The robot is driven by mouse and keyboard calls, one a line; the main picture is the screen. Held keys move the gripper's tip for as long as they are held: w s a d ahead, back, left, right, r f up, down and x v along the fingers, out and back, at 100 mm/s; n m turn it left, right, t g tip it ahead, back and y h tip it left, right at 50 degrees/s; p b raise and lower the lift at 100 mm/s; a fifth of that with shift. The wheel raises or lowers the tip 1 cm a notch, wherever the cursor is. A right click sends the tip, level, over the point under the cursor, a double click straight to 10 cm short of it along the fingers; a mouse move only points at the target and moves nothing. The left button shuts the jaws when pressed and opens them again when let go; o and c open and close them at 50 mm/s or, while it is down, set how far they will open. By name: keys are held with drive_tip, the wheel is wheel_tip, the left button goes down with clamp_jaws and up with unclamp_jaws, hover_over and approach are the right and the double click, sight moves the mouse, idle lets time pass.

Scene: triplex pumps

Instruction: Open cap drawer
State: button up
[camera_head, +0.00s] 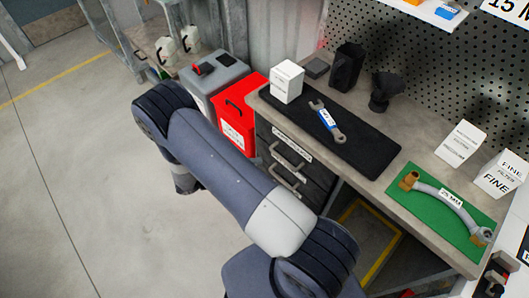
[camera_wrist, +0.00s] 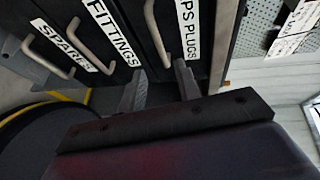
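The cap drawer (camera_wrist: 182,65) shows in the wrist view with a label partly cut off, reading "PS PLUGS". Its pale bar handle (camera_wrist: 154,33) runs beside the label. My gripper (camera_wrist: 160,90) is open and empty, its two fingertips apart near the lower end of this handle. I cannot tell whether they touch the handle or drawer front. In the head view the drawer stack (camera_head: 290,165) sits under the bench, fronts looking flush and shut. My gripper is hidden in the head view.
The "FITTINGS" drawer (camera_wrist: 125,45) and "SPARES" drawer (camera_wrist: 55,55) lie left of the cap drawer. A red bin (camera_head: 238,100) and a grey case (camera_head: 212,78) stand left of the bench (camera_head: 375,195). A wrench (camera_head: 327,122) lies on a black mat. Open floor lies left.

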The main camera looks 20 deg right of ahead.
sight(282, 158)
drive_tip(key=d, duration=0.3)
drive_tip(key=d+f+p, duration=0.1)
drive_tip(key=d, duration=0.3)
drive_tip(key=d+f+p, duration=0.1)
drive_tip(key=d, duration=0.2)
drive_tip(key=shift+s+d, duration=0.2)
drive_tip(key=shift+s, duration=0.05)
drive_tip(key=shift+c, duration=0.3)
clamp_jaws()
